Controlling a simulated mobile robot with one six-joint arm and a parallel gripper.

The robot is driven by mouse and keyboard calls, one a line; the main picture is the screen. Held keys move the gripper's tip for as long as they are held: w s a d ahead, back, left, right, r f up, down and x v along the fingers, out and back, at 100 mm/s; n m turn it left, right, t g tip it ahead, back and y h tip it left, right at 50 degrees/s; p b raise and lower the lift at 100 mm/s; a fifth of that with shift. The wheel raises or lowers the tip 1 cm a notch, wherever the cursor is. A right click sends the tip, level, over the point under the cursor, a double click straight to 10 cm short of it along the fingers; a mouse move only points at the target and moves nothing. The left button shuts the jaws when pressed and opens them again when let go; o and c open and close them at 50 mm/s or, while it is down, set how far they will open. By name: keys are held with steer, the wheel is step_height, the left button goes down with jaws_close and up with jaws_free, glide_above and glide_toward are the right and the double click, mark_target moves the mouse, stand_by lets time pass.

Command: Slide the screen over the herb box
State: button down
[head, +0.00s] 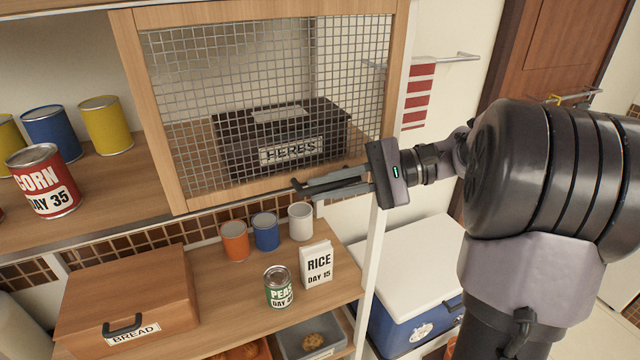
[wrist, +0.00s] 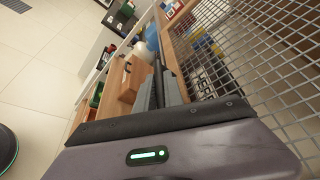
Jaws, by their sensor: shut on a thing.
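The screen (head: 158,110) is a wooden frame filled with wire mesh, at the upper right of the shelf unit. The herb box (head: 232,152) is dark with a white label, and it sits on the upper shelf behind the mesh. The screen spans the whole box in the head view. My gripper (head: 300,187) is at the screen's bottom rail, shut on the screen; the exact contact is hard to see. In the wrist view, the mesh of the screen (wrist: 262,70) fills the right side and my gripper's fingers (wrist: 162,85) lie along its edge.
A corn can (head: 45,182) and several coloured cans stand on the upper shelf, left of the screen. Below are a bread box (head: 125,290), small cups, a pea can (head: 279,288) and a rice box (head: 317,264). A blue cooler (head: 405,290) stands at lower right.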

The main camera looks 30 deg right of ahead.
stand_by(0.3)
steer(key=c, duration=1.5)
jaws_free()
steer(key=shift+d, duration=0.1)
steer(key=shift+o, duration=0.2)
steer(key=shift+d, duration=0.15)
steer(key=p+v, duration=0.8)
steer(key=v, duration=0.9)
steer(key=shift+d, duration=0.1)
